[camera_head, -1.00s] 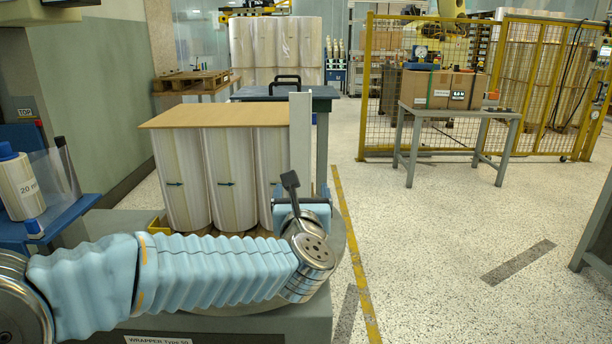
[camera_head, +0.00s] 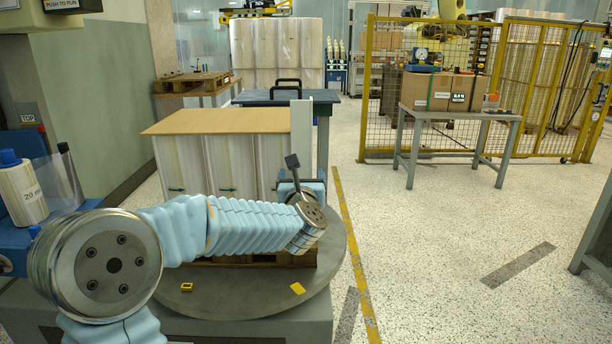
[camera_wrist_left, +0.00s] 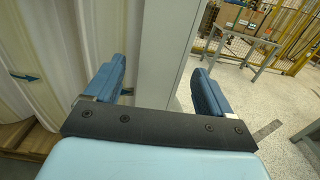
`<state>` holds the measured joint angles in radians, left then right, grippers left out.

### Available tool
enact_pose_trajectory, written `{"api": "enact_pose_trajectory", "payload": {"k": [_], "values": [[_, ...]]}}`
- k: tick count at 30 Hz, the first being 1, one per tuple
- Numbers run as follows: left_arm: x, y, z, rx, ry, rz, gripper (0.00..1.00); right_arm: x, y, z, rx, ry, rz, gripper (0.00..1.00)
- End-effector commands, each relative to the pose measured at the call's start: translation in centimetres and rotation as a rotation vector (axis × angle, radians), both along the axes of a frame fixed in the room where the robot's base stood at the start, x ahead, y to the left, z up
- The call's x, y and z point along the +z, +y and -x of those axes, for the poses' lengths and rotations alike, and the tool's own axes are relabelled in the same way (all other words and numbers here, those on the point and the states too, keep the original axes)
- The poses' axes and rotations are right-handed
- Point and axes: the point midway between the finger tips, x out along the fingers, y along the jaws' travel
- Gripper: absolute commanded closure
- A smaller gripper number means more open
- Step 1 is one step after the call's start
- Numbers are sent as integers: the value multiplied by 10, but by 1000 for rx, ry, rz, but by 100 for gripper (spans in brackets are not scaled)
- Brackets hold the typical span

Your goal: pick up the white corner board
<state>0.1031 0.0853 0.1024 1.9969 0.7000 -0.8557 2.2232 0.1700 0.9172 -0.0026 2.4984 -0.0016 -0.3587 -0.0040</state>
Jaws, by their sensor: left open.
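The white corner board (camera_head: 301,138) stands upright at the right front corner of the wrapped load (camera_head: 205,160), rising above its top sheet. Its lower part is hidden by my left arm. My left gripper (camera_head: 303,184) is low in front of the board in the head view. In the left wrist view the board (camera_wrist_left: 164,50) runs upright between the two blue fingers of my left gripper (camera_wrist_left: 158,82), which are open with one on each side. I cannot tell whether a finger touches it. My right gripper is not in view.
The load stands on a wooden pallet (camera_head: 285,258) on a round grey turntable (camera_head: 235,287). A blue-topped table (camera_head: 322,93) stands close behind. A table with boxes (camera_head: 440,92) and a yellow fence are farther right. The floor right of the turntable is clear.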

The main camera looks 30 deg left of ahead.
Motion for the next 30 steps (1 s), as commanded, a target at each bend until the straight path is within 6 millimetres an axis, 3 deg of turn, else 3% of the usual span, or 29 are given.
{"api": "enact_pose_trajectory", "payload": {"k": [2, 13, 23, 30], "values": [[0, 0, 0, 0, 0, 0, 20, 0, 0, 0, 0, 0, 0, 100], [0, 0, 0, 0, 0, 0, 77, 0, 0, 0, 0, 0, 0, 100], [4, 0, 0, 0, -2, 1, 78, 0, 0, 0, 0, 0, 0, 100], [32, -1, 0, 0, -4, 1, 78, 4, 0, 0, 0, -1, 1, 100]]}}
